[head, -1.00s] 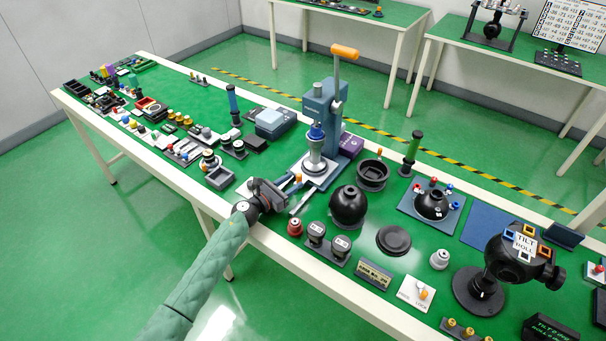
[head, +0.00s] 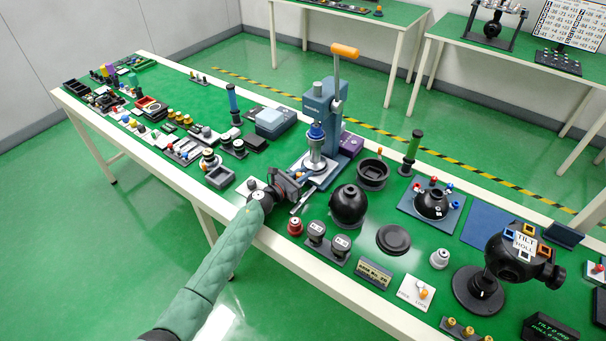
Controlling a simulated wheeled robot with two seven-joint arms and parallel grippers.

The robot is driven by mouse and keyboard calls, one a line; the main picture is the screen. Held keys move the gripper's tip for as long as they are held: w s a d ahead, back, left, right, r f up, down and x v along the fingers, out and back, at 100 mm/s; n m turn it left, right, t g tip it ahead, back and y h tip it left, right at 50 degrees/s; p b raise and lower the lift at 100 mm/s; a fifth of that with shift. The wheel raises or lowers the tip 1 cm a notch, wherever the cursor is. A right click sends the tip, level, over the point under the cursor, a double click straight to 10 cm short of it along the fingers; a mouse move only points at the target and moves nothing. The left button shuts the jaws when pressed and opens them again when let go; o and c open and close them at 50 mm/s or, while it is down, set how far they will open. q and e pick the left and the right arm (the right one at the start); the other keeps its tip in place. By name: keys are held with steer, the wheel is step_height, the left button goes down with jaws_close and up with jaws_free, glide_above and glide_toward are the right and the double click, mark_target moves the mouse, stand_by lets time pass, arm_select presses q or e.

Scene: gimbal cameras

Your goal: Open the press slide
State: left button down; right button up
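The blue-grey press (head: 324,112) stands upright on the green table, with an orange-tipped handle (head: 344,51) raised at its top. Its slide (head: 313,176), a flat pale plate at the press foot, carries a silver and blue part (head: 316,148). My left gripper (head: 296,184) is at the front left of the slide, very near its front end. Whether it touches the slide cannot be told. Its fingers are small and partly hidden by the gripper body, so their opening is unclear. My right gripper is not in view.
A black sphere (head: 348,205) and a black ring cup (head: 372,174) stand right of the slide. A red knob (head: 295,227) and two dark capped parts (head: 328,238) are in front. The near table edge lies under my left arm.

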arm_select(q)
steer(key=shift+s+a+f, duration=0.1)
steer(key=shift+s+a, duration=0.05)
steer(key=v, duration=0.5)
steer(key=s+d+b+v, duration=0.1)
steer(key=v, duration=0.1)
steer(key=shift+s+a, duration=0.25)
steer(key=shift+a, duration=0.05)
steer(key=v, duration=0.3)
steer(key=s+d+b+v, duration=0.1)
steer(key=v, duration=0.1)
steer(key=shift+s+a, duration=0.2)
steer(key=shift+a, duration=0.1)
steer(key=shift+s, duration=0.1)
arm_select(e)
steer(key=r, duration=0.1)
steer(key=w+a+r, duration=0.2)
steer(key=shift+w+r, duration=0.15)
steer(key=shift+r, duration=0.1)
arm_select(q)
steer(key=c, duration=1.3)
jaws_free()
steer(key=shift+a, duration=0.15)
steer(key=shift+c, duration=0.2)
steer(key=shift+o, duration=0.2)
steer(key=shift+s+a, duration=0.1)
steer(key=shift+s, duration=0.05)
